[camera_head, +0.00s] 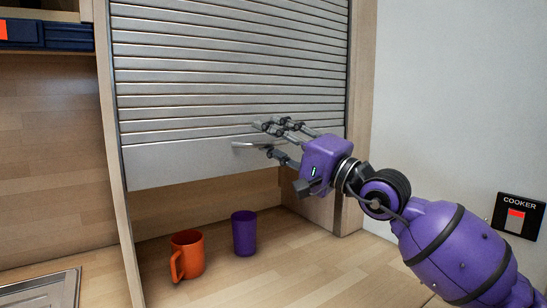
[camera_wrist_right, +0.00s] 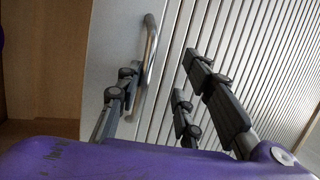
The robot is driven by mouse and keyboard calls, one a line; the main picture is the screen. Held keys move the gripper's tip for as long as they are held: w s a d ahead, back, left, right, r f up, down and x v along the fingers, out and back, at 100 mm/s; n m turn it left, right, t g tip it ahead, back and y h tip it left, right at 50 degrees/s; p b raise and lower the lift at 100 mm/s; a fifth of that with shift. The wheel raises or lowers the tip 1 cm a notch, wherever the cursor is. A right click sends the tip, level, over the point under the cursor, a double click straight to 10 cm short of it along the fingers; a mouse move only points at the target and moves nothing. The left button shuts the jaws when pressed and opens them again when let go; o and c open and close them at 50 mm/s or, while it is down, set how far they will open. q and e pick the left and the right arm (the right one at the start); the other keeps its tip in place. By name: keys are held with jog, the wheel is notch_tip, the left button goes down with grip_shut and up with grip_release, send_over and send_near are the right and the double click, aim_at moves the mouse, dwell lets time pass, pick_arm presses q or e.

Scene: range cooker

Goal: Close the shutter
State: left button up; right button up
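The grey slatted shutter (camera_head: 230,75) is partly down in its wooden cabinet frame, with a gap below its smooth bottom panel (camera_head: 170,165). A metal bar handle (camera_head: 243,145) is on that panel; it also shows in the right wrist view (camera_wrist_right: 149,60). My right gripper (camera_head: 271,138) is in front of the shutter at the handle, its fingers spread on either side of it. In the wrist view the fingers (camera_wrist_right: 160,90) are apart, with the handle beyond them near the single finger. I cannot tell if they touch it. My left gripper is not in view.
An orange mug (camera_head: 188,256) and a purple cup (camera_head: 244,233) stand on the wooden worktop (camera_head: 300,268) below the shutter. A metal sink edge (camera_head: 45,290) is at the lower left. A cooker switch (camera_head: 518,215) is on the right wall.

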notch_tip(320, 180, up, 6)
jog(key=shift+s+f, duration=0.1)
jog(key=shift+f, duration=0.1)
jog(key=shift+d, duration=0.1)
pick_arm(q)
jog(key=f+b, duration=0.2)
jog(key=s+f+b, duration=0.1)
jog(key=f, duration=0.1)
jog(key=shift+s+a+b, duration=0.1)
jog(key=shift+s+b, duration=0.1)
jog(key=shift+b, duration=0.2)
pick_arm(e)
jog(key=v, duration=0.8)
jog(key=shift+s+f, duration=0.25)
jog(key=shift+f, duration=0.15)
